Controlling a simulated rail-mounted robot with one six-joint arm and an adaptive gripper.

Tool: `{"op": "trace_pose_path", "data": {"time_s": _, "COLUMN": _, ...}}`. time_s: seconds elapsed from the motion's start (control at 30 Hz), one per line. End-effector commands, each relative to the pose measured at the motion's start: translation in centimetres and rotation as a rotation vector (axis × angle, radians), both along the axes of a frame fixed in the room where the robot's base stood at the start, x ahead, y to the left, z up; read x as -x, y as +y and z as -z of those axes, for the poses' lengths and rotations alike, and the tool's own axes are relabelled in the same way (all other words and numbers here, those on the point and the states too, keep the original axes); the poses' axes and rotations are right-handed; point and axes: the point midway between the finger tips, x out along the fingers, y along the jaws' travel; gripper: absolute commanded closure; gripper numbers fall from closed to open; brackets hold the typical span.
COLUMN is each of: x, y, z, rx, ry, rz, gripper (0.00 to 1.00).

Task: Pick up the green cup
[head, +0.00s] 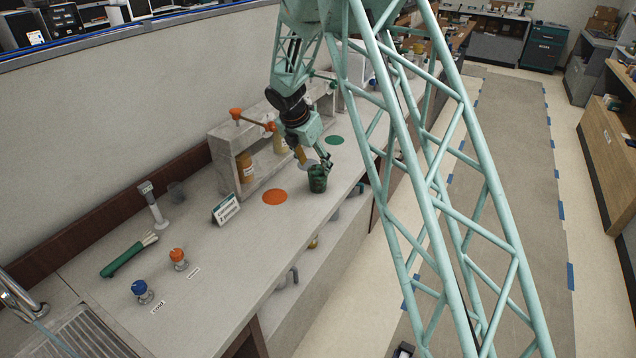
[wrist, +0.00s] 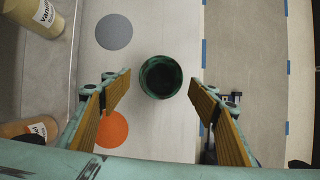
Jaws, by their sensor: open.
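The green cup (head: 317,181) stands upright on the grey counter (head: 230,245), near its front edge and just right of an orange disc. In the wrist view the cup (wrist: 160,77) shows from above, with its round dark mouth facing the camera. My gripper (head: 317,163) is directly at the cup in the head view, its fingers close to the cup's rim. In the wrist view my gripper (wrist: 160,92) is open, with one finger on each side of the cup and a gap on both sides. The cup appears slightly beyond the fingertips; the exact height difference is hard to tell.
An orange disc (head: 275,197) and a green disc (head: 334,140) lie flat on the counter. A grey shelf unit (head: 219,160) with orange-labelled containers stands behind. The floor drops away beyond the front edge.

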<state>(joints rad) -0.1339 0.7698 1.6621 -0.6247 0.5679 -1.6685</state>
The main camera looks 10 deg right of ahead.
Motion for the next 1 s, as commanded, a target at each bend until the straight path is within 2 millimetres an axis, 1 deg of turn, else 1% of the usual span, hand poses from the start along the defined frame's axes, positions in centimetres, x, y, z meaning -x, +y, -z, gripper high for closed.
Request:
{"op": "trace_pose_path", "data": {"time_s": 0.37, "x": 0.0, "y": -0.1, "z": 0.3, "rx": 0.001, "ry": 0.001, "rz": 0.000, "gripper": 0.45}}
{"op": "trace_pose_path", "data": {"time_s": 0.47, "x": -0.2, "y": -0.3, "z": 0.9, "rx": 0.000, "ry": 0.001, "rz": 0.000, "gripper": 0.45}}
{"op": "trace_pose_path", "data": {"time_s": 0.8, "x": -0.9, "y": -1.4, "z": 4.0, "rx": 0.000, "ry": 0.001, "rz": 0.000, "gripper": 0.45}}
{"op": "trace_pose_path", "data": {"time_s": 1.0, "x": -1.2, "y": -1.6, "z": 4.8, "rx": 0.000, "ry": 0.000, "rz": 0.000, "gripper": 0.45}}
